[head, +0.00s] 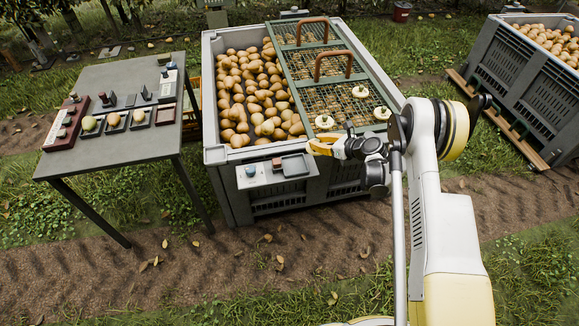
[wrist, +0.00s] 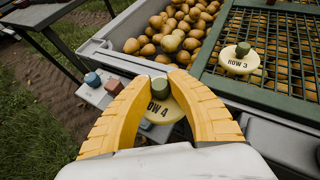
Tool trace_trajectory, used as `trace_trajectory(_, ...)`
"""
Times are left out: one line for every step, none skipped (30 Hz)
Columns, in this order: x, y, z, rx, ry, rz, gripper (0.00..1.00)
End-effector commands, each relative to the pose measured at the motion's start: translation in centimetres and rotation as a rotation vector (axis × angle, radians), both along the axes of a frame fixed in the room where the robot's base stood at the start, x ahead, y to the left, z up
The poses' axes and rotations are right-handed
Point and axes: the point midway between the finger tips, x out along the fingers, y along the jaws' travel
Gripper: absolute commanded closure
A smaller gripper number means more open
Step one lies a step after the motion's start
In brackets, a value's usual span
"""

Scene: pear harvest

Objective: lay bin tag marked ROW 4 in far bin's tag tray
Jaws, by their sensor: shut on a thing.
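My gripper (wrist: 160,84) is shut on the green knob of a round cream tag reading ROW 4 (wrist: 160,108). The tag hangs between the yellow fingers, face toward the wrist camera. In the head view my gripper (head: 318,147) is at the front wall of the middle pear bin (head: 215,157), and it hides the held tag. A small dark tray (head: 294,166) is fixed on that wall, just below and left of my gripper. In the wrist view the held tag and fingers cover most of that area. I cannot tell whether the tag touches anything.
A ROW 3 tag (wrist: 237,60) lies on the green mesh lid (head: 300,68), with two more tags beside it. A pale panel with blue and red knobs (head: 255,177) adjoins the tray. A grey table (head: 140,150) stands left; another pear bin (head: 520,85) stands right.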

Motion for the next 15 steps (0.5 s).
trace_trajectory(-0.4, 1.6, -1.3, 0.0, 0.0, 0.006, 1.0)
trace_trajectory(-0.5, 2.3, -1.8, 0.001, -0.001, 0.004, 1.0)
trace_trajectory(-0.7, 3.3, -2.4, 0.0, 0.0, 0.006, 1.0)
trace_trajectory(-0.9, 4.0, -2.9, -0.001, -0.001, 0.005, 1.0)
trace_trajectory(-1.0, 4.7, -3.3, -0.001, -0.001, 0.005, 1.0)
trace_trajectory(-1.2, 5.5, -3.8, 0.0, 0.0, 0.004, 1.0)
trace_trajectory(-1.3, 6.1, -4.1, 0.001, -0.001, 0.004, 1.0)
trace_trajectory(-1.4, 6.6, -4.3, 0.0, -0.002, 0.004, 1.0)
trace_trajectory(-1.5, 7.1, -4.7, 0.0, 0.0, 0.004, 1.0)
trace_trajectory(-1.6, 7.4, -4.8, 0.0, 0.0, 0.002, 1.0)
trace_trajectory(-1.6, 7.7, -5.0, 0.0, 0.0, 0.001, 1.0)
trace_trajectory(-1.7, 8.0, -5.1, 0.0, 0.0, 0.001, 1.0)
trace_trajectory(-1.7, 8.1, -5.1, -0.001, -0.001, 0.0, 1.0)
trace_trajectory(-1.7, 8.2, -5.2, -0.001, -0.001, 0.0, 1.0)
trace_trajectory(-1.7, 8.2, -5.4, -0.001, -0.001, 0.0, 1.0)
